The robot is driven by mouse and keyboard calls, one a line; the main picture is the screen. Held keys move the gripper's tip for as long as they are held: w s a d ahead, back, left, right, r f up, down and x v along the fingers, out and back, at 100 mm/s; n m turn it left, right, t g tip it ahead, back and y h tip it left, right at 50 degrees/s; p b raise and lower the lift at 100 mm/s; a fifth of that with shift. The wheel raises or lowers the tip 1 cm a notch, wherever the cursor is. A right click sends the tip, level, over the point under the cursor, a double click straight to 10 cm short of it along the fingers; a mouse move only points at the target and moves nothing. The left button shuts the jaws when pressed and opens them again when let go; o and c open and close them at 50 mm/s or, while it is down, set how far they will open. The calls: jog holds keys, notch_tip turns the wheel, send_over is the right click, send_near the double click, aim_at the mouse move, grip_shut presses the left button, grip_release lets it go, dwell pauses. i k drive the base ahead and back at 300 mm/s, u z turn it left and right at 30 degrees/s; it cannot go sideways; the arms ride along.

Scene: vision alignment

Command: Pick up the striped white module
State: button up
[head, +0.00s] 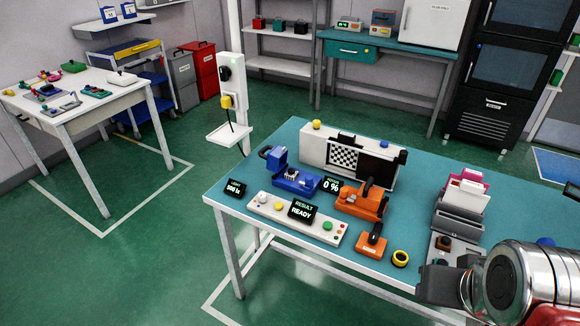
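A white piece (464,196) stands in a grey slotted holder (458,222) on the right part of the teal table, with a pink piece (470,178) just behind it. Stripes on the white piece are too small to make out, so I cannot tell whether it is the striped white module. My arm comes in at the lower right, and the dark end of it, my gripper (440,284), is in front of the holder, near the table's front edge. Its fingers are not clear, and I cannot tell whether it is open or holds anything.
A white housing with a checkerboard (343,156) stands at the table's back. A blue fixture (295,180), an orange fixture (362,200), a smaller orange block (371,244), a yellow ring (400,258) and a button panel (270,208) with a READY display occupy the middle and left.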

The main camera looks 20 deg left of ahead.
aim_at(291, 174)
jog(key=z, duration=0.05)
jog(key=i, duration=0.85)
jog(key=u, duration=2.3)
